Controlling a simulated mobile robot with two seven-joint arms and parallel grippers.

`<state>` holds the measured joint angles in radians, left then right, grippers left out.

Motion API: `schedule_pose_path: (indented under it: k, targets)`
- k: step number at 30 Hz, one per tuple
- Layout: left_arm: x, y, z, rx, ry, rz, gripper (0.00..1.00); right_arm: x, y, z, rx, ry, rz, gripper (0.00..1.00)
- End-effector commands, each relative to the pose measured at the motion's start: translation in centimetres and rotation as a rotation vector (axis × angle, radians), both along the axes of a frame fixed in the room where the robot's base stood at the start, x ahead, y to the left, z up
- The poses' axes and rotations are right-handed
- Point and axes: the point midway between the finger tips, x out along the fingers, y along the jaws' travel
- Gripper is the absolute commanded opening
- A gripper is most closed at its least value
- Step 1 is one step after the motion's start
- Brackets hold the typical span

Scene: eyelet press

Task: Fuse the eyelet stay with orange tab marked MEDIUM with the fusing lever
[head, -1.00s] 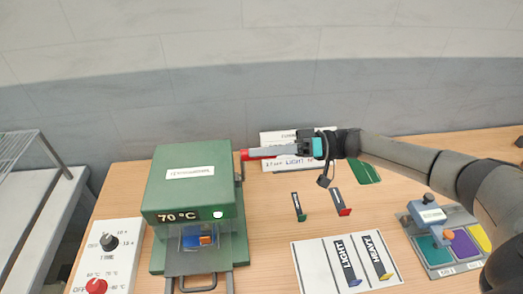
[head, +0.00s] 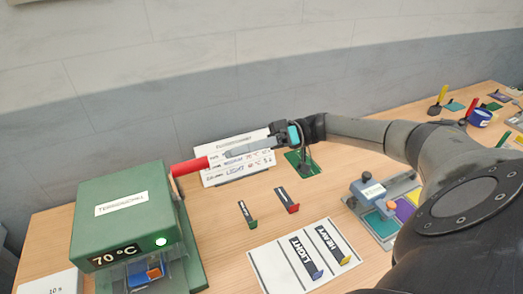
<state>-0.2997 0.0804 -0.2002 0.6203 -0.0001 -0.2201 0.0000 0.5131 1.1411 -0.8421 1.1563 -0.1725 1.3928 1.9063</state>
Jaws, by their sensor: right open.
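The green fusing press (head: 120,205) stands at the left, its display reading 70 °C beside a lit lamp. Its red lever handle (head: 190,167) sticks out to the right from the press's side. Inside the press's front opening lies a small piece with an orange tab (head: 155,271) and blue beside it; any marking on it is unreadable. My right gripper (head: 222,155) is open, its fingers pointing left, with tips at or just off the handle's free end; I cannot tell whether they touch. My left gripper is not in view.
A card (head: 335,255) holds stays marked LIGHT and HEAVY. Stays with green (head: 247,214) and red (head: 287,200) tabs lie behind it. A white instruction sign (head: 235,178) stands at the back. A grey-blue device (head: 370,190) with coloured pads is at right.

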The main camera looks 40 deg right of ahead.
Motion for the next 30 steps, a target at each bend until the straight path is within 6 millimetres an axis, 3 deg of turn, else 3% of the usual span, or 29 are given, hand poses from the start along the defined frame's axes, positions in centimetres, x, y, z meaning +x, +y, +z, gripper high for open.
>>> schedule_pose_path:
  k: [3, 9, 30]
  targets:
    - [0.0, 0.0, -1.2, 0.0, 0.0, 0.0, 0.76, -0.6, -2.4, -0.3, -0.003, 0.001, -0.003, 0.62]
    - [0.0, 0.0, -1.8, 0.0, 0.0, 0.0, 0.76, -1.3, -4.5, -0.1, -0.001, 0.0, -0.001, 0.62]
    - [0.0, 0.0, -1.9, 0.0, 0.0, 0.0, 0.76, -1.4, -4.9, 0.0, 0.001, 0.0, 0.001, 0.62]
